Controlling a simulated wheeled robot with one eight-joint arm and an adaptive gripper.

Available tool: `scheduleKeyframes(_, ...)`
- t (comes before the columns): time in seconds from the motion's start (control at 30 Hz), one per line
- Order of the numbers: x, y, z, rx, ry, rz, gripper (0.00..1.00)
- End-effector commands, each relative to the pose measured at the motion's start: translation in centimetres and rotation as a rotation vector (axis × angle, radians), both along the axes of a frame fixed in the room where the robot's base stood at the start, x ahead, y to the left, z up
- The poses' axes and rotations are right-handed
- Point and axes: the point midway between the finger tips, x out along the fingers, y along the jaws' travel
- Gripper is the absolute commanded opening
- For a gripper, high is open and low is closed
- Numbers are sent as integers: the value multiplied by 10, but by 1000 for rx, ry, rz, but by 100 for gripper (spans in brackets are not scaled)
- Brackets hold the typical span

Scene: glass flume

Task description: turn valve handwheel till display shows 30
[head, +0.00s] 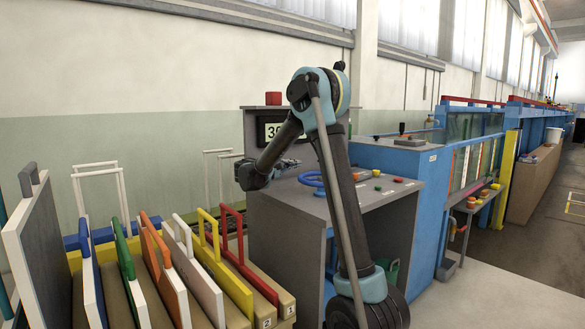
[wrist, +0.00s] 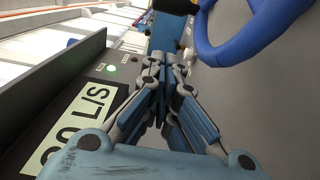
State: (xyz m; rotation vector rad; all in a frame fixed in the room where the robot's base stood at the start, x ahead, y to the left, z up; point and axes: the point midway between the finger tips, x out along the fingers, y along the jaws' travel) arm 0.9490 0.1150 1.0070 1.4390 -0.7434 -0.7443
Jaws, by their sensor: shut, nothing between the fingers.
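The blue valve handwheel (head: 311,180) lies on the sloping top of the grey console (head: 345,193). Its rim (wrist: 230,49) shows large at the upper right of the wrist view. The display (head: 272,130) stands on the upright panel behind; its first digit reads 3 and my arm covers the rest. In the wrist view the display (wrist: 85,125) lies sideways, with "L/S" and a 0 legible and the leading digit cut off by my gripper and the frame. My gripper (head: 288,164) is shut and empty, left of the handwheel and apart from it. Its fingers (wrist: 166,68) meet in the wrist view.
A green lamp (wrist: 111,68) is lit beside the display. Several coloured handled boards stand in a rack at the left, close to the console. Open floor (head: 510,260) lies to the right.

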Motion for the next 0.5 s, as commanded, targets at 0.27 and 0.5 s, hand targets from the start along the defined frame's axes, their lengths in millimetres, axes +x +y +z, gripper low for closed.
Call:
scheduleKeyframes(0.27, 29, -48, 0, 0, 0, -10, 0)
scheduleKeyframes(0.5, 34, -82, 0, 0, 0, -8, 0)
